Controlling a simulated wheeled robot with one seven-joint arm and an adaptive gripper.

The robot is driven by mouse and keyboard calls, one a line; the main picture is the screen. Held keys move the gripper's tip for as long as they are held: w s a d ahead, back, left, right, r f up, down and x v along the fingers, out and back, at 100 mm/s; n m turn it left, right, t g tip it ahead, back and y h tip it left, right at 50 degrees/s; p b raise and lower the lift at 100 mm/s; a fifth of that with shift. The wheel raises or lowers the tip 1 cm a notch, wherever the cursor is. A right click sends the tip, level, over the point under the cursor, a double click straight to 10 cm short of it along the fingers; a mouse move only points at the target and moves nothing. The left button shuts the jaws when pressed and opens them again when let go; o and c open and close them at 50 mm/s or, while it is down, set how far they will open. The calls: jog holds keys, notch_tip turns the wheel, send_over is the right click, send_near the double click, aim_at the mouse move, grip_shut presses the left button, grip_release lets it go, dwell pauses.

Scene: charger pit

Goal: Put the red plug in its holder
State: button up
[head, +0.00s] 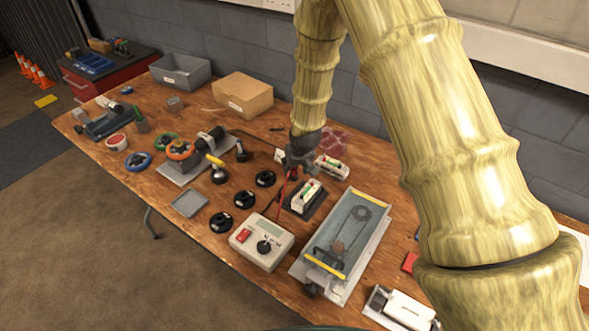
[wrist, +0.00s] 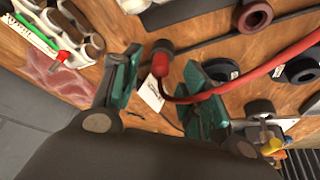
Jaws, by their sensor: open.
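The red plug (wrist: 160,65) is in the wrist view with its red cable (wrist: 245,83) looping to the right. It lies between the green-padded fingers of my gripper (wrist: 161,62), which are apart with gaps on both sides. A dark cylindrical piece shows at the plug's far end; I cannot tell whether it belongs to the plug. In the head view my gripper (head: 296,172) points down over the table, and the plug is small and partly hidden there. The red cable runs toward the grey meter box (head: 262,243). I cannot tell which item is the holder.
Near my gripper are a white-and-green device on a dark base (head: 307,196), a similar device (head: 331,167) and black round pieces (head: 265,179). A grey metal tray (head: 368,240) is to the right. A cardboard box (head: 243,95) stands behind. The wall bounds the table's back.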

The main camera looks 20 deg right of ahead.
jog(key=v, duration=0.9)
jog(key=shift+r, duration=0.25)
jog(key=shift+s+r, duration=0.1)
dwell(0.4)
